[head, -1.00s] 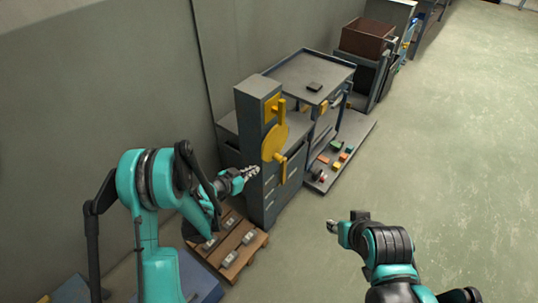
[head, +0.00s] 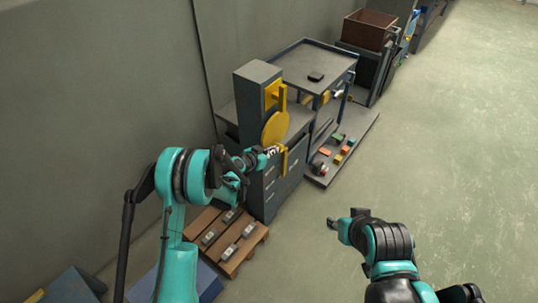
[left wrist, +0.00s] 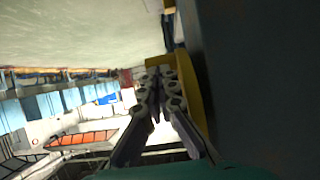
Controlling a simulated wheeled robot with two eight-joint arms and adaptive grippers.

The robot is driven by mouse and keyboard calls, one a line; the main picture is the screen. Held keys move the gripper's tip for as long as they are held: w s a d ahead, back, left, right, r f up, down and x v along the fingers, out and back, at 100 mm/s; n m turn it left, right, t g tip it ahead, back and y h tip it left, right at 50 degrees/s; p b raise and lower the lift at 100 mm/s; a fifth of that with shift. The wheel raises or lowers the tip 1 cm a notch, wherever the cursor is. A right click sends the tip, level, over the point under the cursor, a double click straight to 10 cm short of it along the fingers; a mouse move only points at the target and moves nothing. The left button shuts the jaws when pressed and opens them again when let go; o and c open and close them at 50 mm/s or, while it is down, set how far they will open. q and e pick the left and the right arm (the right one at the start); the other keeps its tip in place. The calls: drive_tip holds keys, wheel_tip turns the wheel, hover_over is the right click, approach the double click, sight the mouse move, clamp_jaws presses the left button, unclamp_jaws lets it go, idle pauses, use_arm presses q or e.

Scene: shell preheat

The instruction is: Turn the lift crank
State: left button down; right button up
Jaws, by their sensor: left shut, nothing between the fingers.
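The lift crank is a yellow disc (head: 275,127) with a yellow handle (head: 284,163) at its lower edge, on the front of a grey column (head: 257,78). My left gripper (head: 273,151) is shut and empty, with its fingertips at the lower part of the disc, close beside the handle. In the left wrist view the shut fingers (left wrist: 158,92) lie beside the yellow crank (left wrist: 190,85); I cannot tell whether they touch it. My right gripper (head: 331,223) hangs over open floor, away from the crank, its finger opening too small to judge.
A wooden pallet (head: 223,264) with several grey metal parts lies below my left arm. A grey cart (head: 311,58) with a small dark block on top stands behind the column. A low platform (head: 365,133) holds coloured blocks. The floor at right is clear.

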sight(280, 133)
use_arm(q)
drive_tip(key=shift+w+d+f, duration=0.25)
drive_tip(key=shift+w+f, duration=0.1)
drive_tip(key=shift+f, duration=0.05)
idle(0.8)
drive_tip(key=shift+x, duration=1.2)
drive_tip(key=shift+w+d+f+t+h, duration=0.1)
drive_tip(key=shift+f+t+h, duration=0.2)
drive_tip(key=shift+t+h, duration=0.15)
drive_tip(key=shift+w+d, duration=0.35)
drive_tip(key=shift+w, duration=0.15)
drive_tip(key=shift+w+d+f+t+h, duration=0.1)
drive_tip(key=shift+t+h, duration=0.15)
drive_tip(key=shift+t, duration=0.1)
drive_tip(key=shift+w+d+t+h, duration=0.45)
drive_tip(key=shift+w+t+h, duration=0.25)
drive_tip(key=shift+t, duration=0.3)
